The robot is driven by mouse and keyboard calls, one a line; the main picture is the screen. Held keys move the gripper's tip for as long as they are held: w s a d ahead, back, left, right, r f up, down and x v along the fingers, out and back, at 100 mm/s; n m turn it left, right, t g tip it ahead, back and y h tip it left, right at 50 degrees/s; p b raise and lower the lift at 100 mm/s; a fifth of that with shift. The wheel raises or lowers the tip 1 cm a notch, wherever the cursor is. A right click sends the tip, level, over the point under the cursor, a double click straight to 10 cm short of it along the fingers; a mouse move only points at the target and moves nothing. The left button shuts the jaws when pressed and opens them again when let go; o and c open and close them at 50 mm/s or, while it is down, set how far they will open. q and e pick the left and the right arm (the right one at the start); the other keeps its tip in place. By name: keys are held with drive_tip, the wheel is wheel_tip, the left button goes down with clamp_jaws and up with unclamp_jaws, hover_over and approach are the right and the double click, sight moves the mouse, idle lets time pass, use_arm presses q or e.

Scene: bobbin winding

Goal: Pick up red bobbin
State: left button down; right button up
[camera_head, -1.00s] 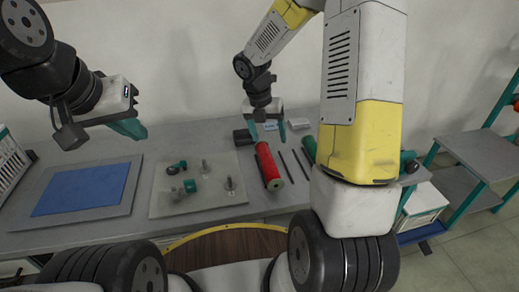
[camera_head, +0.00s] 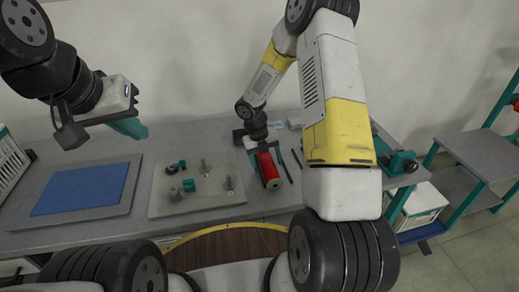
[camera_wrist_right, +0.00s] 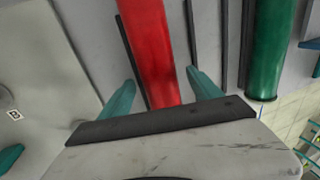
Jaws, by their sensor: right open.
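The red bobbin (camera_head: 267,171) lies on the grey table, its long axis running away from me. My right gripper (camera_head: 263,158) is above it, with teal fingers on either side of it. In the right wrist view the bobbin (camera_wrist_right: 150,50) runs between the two open fingertips (camera_wrist_right: 160,88), with a gap visible on each side. Whether the fingers reach down to its level I cannot tell. My left gripper (camera_head: 132,127) hangs over the left of the table, away from the bobbin; its finger opening is not clear.
A grey plate (camera_head: 225,195) with several small pegs and teal parts lies left of the bobbin. A blue mat (camera_head: 80,188) is further left. Thin dark rods (camera_head: 296,158) lie right of the bobbin. A green bobbin (camera_wrist_right: 270,50) lies further right in the wrist view.

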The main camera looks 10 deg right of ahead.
clamp_jaws()
idle(0.3)
